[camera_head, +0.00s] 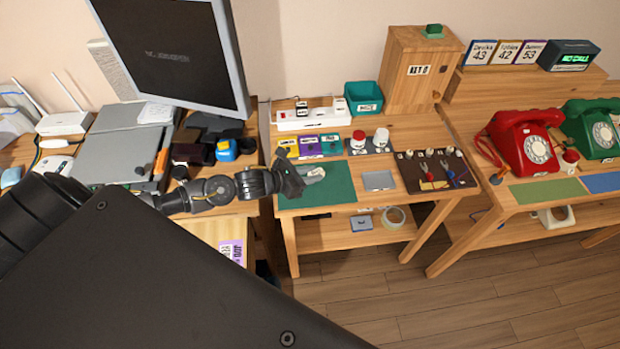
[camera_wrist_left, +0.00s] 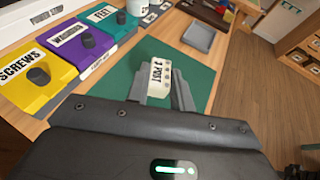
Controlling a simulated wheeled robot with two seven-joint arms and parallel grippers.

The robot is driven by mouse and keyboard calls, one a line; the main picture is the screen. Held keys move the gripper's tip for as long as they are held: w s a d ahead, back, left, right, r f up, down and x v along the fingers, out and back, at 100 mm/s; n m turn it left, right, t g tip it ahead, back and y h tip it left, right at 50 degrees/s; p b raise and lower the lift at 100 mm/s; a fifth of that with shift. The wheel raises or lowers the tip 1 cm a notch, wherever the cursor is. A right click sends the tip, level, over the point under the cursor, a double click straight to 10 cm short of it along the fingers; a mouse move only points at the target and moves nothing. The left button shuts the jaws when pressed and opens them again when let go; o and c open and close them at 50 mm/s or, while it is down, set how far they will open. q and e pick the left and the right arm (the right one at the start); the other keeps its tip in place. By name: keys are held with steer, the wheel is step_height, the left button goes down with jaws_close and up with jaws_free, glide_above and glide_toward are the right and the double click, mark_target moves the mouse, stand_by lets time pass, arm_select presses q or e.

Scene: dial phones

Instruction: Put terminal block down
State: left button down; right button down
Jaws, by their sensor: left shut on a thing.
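The terminal block is a pale piece labelled "3 POST" in the left wrist view (camera_wrist_left: 158,77). It sits between the fingers of my left gripper (camera_wrist_left: 162,92), which is shut on it. In the head view my left gripper (camera_head: 302,177) is over the left part of the green mat (camera_head: 330,189), with the pale block (camera_head: 314,172) at its tip. Whether the block touches the mat cannot be told. The mat also shows under and around the fingers in the left wrist view (camera_wrist_left: 201,80). My right gripper is not in view.
Yellow, purple and teal labelled boxes (camera_head: 308,146) stand just behind the mat. A grey tray (camera_head: 378,181) lies to its right, then a dark tool board (camera_head: 436,170) with pliers. A monitor (camera_head: 175,50) stands at the left. The mat's front half is clear.

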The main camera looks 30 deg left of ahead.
arm_select(q)
step_height(320, 180, down, 3)
steer(key=shift+s+r, duration=0.1)
steer(key=shift+r, duration=0.1)
steer(key=shift+f, duration=0.2)
steer(key=c, duration=1.2)
jaws_free()
steer(key=shift+r, duration=0.1)
